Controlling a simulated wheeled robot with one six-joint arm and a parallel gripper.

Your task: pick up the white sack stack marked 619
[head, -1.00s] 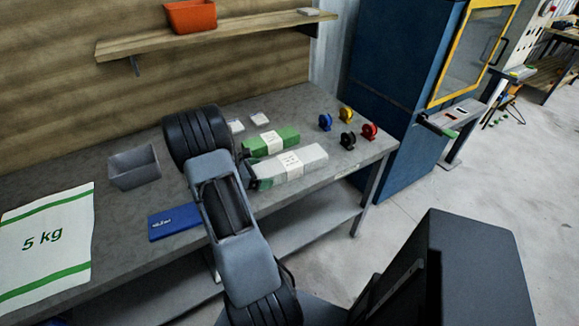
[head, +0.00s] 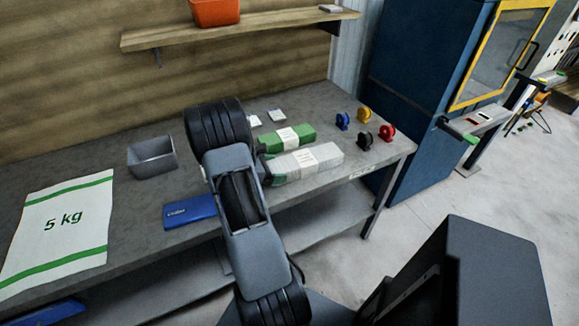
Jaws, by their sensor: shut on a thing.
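The white sack stack (head: 325,154) is a long pale bundle with a paper band near its middle. It is at the front of the grey bench, right of my arm. The band's marking is too small to read. My gripper (head: 265,169) is at the stack's left end, mostly hidden behind my arm, and is shut on it. I cannot tell whether the stack is clear of the bench top. A green banded stack (head: 302,134) lies just behind it, close alongside.
On the bench (head: 123,219) are a grey bin (head: 152,157), a blue packet (head: 189,212), a flat 5 kg sack (head: 62,222) and several coloured reels (head: 364,115). A shelf (head: 270,29) with an orange bin (head: 215,12) hangs above. A blue cabinet (head: 418,70) stands right.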

